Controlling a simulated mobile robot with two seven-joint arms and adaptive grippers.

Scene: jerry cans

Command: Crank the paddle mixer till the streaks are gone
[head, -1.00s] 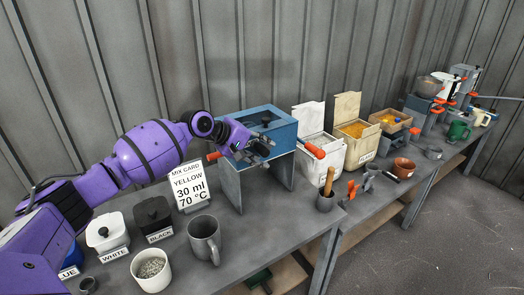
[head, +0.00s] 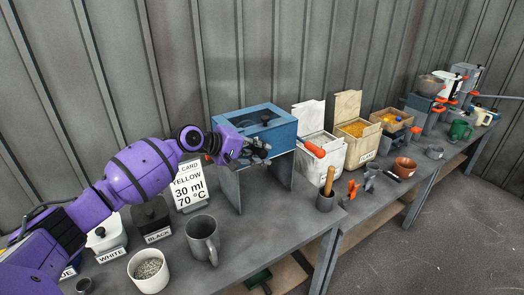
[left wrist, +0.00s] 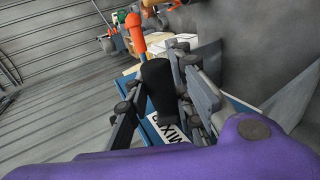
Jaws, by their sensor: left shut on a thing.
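The paddle mixer (head: 228,130) is a blue open-topped box on grey legs on the bench. A dark shape shows inside it, but I cannot make out any streaks. My left gripper (head: 258,152) is at the mixer's front face. In the left wrist view, the left gripper (left wrist: 172,82) is shut around a black crank grip (left wrist: 158,90), with a finger on each side. Part of a MIX label (left wrist: 165,130) shows beneath it. My right gripper is not in view.
A grey mug (head: 202,238) and a white cup of grey pellets (head: 149,272) stand in front.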

